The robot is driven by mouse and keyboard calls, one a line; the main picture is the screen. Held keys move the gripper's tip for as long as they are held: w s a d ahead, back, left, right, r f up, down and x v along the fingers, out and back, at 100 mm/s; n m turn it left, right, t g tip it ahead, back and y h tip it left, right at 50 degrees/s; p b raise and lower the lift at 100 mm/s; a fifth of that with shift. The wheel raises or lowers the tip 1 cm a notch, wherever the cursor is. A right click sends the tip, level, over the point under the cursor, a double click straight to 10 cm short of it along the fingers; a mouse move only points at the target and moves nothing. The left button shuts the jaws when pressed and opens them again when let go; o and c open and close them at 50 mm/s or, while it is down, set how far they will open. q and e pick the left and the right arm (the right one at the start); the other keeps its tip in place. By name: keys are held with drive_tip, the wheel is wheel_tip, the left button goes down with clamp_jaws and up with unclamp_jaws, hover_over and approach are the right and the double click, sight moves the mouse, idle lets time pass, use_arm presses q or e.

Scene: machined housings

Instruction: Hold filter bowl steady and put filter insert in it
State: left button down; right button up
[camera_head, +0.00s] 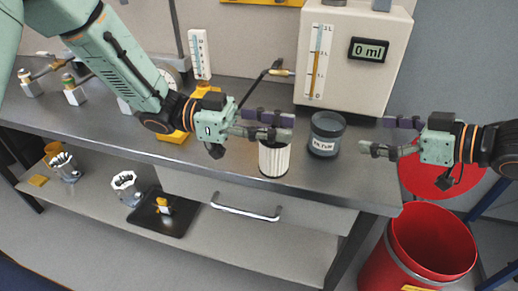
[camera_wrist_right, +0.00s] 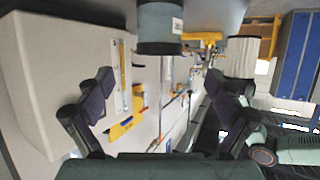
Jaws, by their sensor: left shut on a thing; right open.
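The filter insert (camera_head: 274,159) is a white pleated cylinder, upright near the bench's front edge. My left gripper (camera_head: 286,128) is shut on its top end, which the fingers partly hide. I cannot tell whether its base touches the bench. The filter bowl (camera_head: 326,133) is a dark blue-grey round vessel with a white label, standing on the bench right of the insert, apart from it. My right gripper (camera_head: 374,136) is open and empty, right of the bowl. In the right wrist view, the bowl (camera_wrist_right: 160,28) shows upside down beyond the open fingers, with the insert (camera_wrist_right: 242,58) to its right.
A beige dispenser (camera_head: 350,62) with a "0 ml" display stands behind the bowl. A thermometer on a yellow stand (camera_head: 174,137) is behind my left arm. A red bin (camera_head: 430,240) stands at lower right. A lower shelf (camera_head: 240,235) holds fittings and a black tray.

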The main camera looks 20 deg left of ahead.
sight(327, 128)
use_arm(q)
drive_tip(key=w+d+r, duration=0.4)
drive_tip(key=w+r, duration=0.2)
drive_tip(key=r, duration=0.2)
drive_tip(key=w+d+r, duration=0.5)
drive_tip(key=w+r, duration=0.2)
drive_tip(key=r, duration=0.1)
drive_tip(key=shift+w+r, duration=0.15)
drive_tip(key=shift+w, duration=0.1)
use_arm(e)
drive_tip(key=x, duration=1.2)
drive_tip(key=shift+a+f, duration=0.1)
